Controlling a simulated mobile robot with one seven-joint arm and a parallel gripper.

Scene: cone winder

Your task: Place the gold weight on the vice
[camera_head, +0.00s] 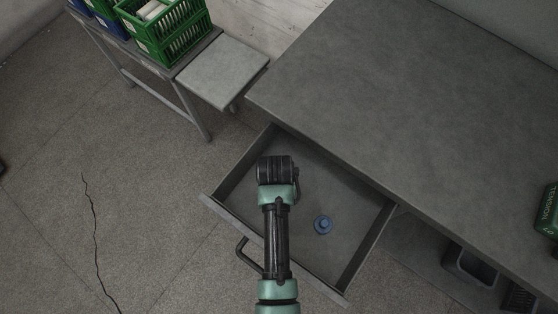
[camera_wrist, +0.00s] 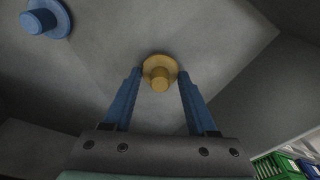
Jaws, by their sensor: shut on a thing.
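The gold weight (camera_wrist: 159,72) is a round disc with a knob, seen in the wrist view between the two blue fingertips of my gripper (camera_wrist: 158,78). My gripper is shut on it. In the head view my arm reaches over the open drawer (camera_head: 352,262), and my arm hides the fingers and the gold weight. I cannot tell whether the weight still touches the drawer floor. I cannot make out the vice in either view.
A blue weight (camera_head: 323,225) stands in the drawer to the right of my arm; it also shows in the wrist view (camera_wrist: 44,18). The dark worktop (camera_head: 400,100) overhangs the drawer's back. Green crates (camera_head: 165,30) stand on a bench at upper left. A green object (camera_head: 547,210) sits at the right edge.

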